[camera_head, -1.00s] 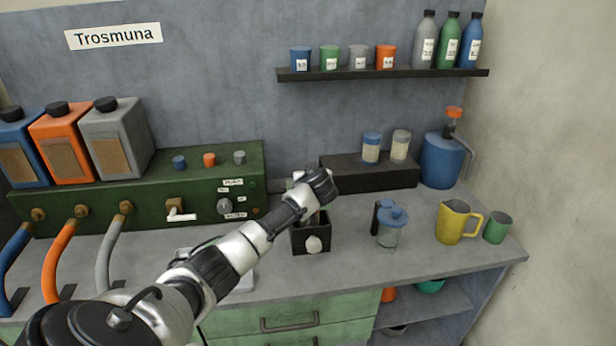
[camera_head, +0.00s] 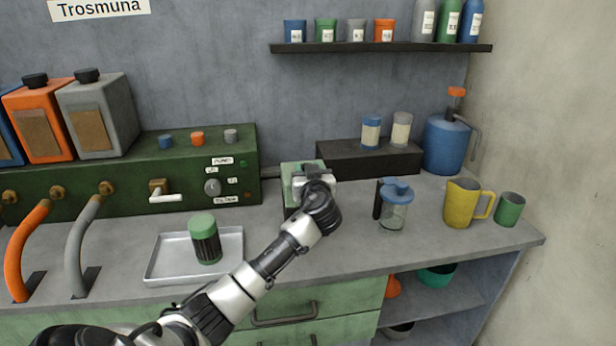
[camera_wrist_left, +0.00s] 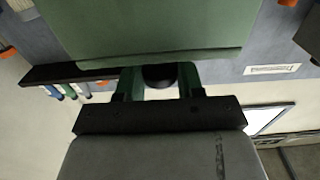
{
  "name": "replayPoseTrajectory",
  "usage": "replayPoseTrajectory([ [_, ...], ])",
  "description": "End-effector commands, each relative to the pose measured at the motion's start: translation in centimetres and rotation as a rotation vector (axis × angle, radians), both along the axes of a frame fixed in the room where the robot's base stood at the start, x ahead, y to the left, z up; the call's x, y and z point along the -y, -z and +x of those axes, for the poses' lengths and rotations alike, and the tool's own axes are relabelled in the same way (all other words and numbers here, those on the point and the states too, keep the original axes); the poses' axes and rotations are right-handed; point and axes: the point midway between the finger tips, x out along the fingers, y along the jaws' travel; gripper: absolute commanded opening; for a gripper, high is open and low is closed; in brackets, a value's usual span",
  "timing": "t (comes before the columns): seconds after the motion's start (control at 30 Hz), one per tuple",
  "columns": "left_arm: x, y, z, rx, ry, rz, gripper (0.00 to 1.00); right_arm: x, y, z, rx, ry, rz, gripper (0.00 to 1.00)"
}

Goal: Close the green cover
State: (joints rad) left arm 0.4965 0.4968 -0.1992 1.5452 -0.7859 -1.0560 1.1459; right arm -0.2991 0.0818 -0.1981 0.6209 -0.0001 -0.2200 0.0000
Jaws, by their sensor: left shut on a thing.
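The green cover (camera_head: 290,180) shows at the small dark box (camera_head: 289,212) in the middle of the counter. My left gripper (camera_head: 314,180) is at the cover's right part and hides some of it. It is shut on the cover. In the left wrist view the cover (camera_wrist_left: 155,25) fills the top of the picture, with its straight lower edge across the middle. My left arm hides most of the dark box's front. I cannot tell the cover's exact tilt. My right gripper is not in view.
A metal tray (camera_head: 165,272) with a green-lidded jar (camera_head: 205,240) stands to the left. A blue-lidded jug (camera_head: 394,205), a yellow pitcher (camera_head: 462,202) and a green cup (camera_head: 509,209) stand to the right. A green machine (camera_head: 130,188) and a dark ledge (camera_head: 368,160) are behind.

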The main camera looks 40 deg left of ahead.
Motion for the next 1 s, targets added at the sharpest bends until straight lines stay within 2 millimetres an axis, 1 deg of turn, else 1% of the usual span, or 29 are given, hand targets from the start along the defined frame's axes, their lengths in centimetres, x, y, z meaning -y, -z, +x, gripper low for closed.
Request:
replayPoseTrajectory([
  [0.37, 0.1, 0.4, 0.0, -0.006, 0.0, 0.0, 0.0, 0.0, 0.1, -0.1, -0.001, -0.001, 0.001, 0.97],
  [0.4, 0.1, 0.4, 0.0, -0.006, 0.0, 0.0, 0.42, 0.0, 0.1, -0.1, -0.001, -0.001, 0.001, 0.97],
  [0.53, 0.1, 0.4, 0.0, -0.005, 0.0, -0.001, 0.62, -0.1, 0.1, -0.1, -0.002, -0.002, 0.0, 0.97],
  [0.83, 0.2, 0.3, -0.1, -0.003, 0.001, -0.002, 0.62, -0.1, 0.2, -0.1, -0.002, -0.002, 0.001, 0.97],
  [0.93, 0.9, 0.4, -0.6, -0.002, 0.002, -0.002, 0.62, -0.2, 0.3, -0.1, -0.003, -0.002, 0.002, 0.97],
  [1.0, 1.7, 0.5, -1.3, -0.002, 0.004, -0.002, 0.62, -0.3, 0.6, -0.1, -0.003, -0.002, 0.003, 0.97],
])
